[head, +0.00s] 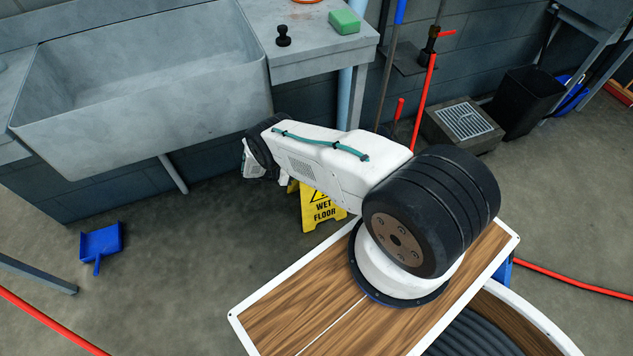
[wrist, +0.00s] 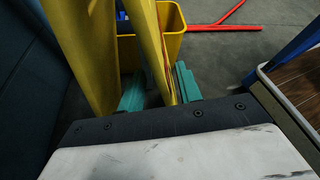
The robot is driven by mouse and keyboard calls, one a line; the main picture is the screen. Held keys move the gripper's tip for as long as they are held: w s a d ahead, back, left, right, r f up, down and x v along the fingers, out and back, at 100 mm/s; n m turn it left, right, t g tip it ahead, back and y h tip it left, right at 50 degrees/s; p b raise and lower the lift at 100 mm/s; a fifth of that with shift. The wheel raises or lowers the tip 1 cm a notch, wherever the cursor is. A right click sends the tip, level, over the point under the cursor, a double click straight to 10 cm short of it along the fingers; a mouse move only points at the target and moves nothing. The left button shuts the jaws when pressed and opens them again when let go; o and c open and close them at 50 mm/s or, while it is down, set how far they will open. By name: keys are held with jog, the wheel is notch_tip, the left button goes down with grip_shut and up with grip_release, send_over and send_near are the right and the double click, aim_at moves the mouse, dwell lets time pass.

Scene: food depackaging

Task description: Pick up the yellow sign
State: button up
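The yellow wet-floor sign (head: 323,212) stands on the floor below the sink, partly hidden behind my arm in the head view. In the wrist view the yellow sign (wrist: 150,45) is close up, with one panel at left and another at centre. My gripper (wrist: 160,92) has two green fingers, one each side of the centre panel's edge. The panel is near or against the right finger, with a dark gap by the left one. The fingertips are hidden in the head view.
A yellow bucket (wrist: 174,45) is behind the sign in the wrist view. A grey sink (head: 140,85) and counter (head: 300,60) stand at the back. A blue dustpan (head: 101,243) lies on the floor at left. Red hoses (head: 50,322) cross the floor; the left floor is mostly clear.

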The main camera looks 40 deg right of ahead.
jog(key=x, duration=0.3)
jog(key=shift+s+d, duration=0.15)
jog(key=shift+s, duration=0.1)
grip_shut()
jog(key=shift+w, duration=0.1)
dwell(1.0)
